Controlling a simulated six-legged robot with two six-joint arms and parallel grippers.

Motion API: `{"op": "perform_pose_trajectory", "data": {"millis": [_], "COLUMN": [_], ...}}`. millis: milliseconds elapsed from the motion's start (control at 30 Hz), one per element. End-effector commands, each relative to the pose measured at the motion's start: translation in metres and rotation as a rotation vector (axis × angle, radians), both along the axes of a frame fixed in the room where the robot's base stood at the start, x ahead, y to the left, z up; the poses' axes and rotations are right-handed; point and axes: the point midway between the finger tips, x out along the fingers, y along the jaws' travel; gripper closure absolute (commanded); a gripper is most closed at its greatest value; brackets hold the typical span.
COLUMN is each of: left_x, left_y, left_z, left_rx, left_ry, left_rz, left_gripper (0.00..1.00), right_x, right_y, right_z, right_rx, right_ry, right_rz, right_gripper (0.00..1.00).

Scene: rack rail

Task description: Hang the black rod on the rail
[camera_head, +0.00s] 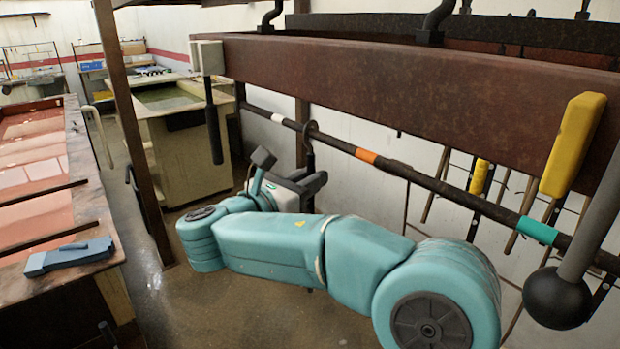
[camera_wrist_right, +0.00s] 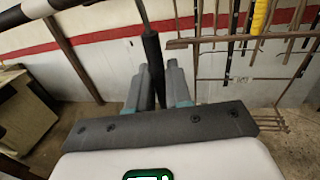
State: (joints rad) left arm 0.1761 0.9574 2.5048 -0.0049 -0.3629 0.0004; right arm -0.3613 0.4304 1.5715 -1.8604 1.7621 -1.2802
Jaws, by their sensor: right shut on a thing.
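The black rod (camera_wrist_right: 153,62) stands between the fingertips of my right gripper (camera_wrist_right: 157,88) in the right wrist view, its thinner stem running up out of the picture. In the head view my right gripper (camera_head: 310,183) is shut on the rod (camera_head: 310,158) below the rail. A dark hook or ring shows at the rail just above it; I cannot tell whether it bears on the rail. The rail (camera_head: 440,187) is a long dark bar with white, orange and teal bands, and the gripper is between the white and orange ones. My left gripper is not in view.
A rusty beam (camera_head: 400,80) runs above the rail. A yellow-handled tool (camera_head: 573,145) and a grey rod with a black ball (camera_head: 558,298) hang at the right. Another dark rod (camera_head: 213,135) hangs at the beam's left end. A bench (camera_head: 95,205) stands left.

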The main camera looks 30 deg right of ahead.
Motion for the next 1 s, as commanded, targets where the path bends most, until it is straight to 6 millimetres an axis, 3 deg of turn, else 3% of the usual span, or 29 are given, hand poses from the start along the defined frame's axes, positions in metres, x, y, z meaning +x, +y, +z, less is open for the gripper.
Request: {"op": "perform_pose_trajectory", "data": {"millis": [33,67,133,400,533,667,933,1000], "left_x": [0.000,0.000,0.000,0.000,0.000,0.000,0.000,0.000], "left_y": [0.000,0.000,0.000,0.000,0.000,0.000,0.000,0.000], "left_z": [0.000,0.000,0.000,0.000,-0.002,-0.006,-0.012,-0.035], "left_rx": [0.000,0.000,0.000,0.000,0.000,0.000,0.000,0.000], "left_ry": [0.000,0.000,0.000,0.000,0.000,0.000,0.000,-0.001], "left_rz": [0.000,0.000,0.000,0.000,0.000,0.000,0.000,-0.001], "left_gripper": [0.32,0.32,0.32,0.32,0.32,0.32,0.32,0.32], "right_x": [0.000,0.000,0.000,0.000,-0.002,-0.009,-0.030,-0.031], "right_y": [0.000,-0.001,-0.001,-0.001,0.008,0.033,0.105,0.110], "right_z": [0.000,0.000,0.000,0.000,-0.001,-0.002,-0.002,-0.012], "right_rx": [0.000,0.000,0.000,0.000,-0.001,-0.001,-0.002,0.000], "right_ry": [0.000,0.000,0.000,0.000,0.000,0.000,-0.001,-0.005], "right_rz": [0.000,0.000,0.000,0.000,0.001,0.005,0.005,0.002], "right_gripper": [1.00,0.71,0.51,0.51,0.51,0.51,0.51,0.51]}}
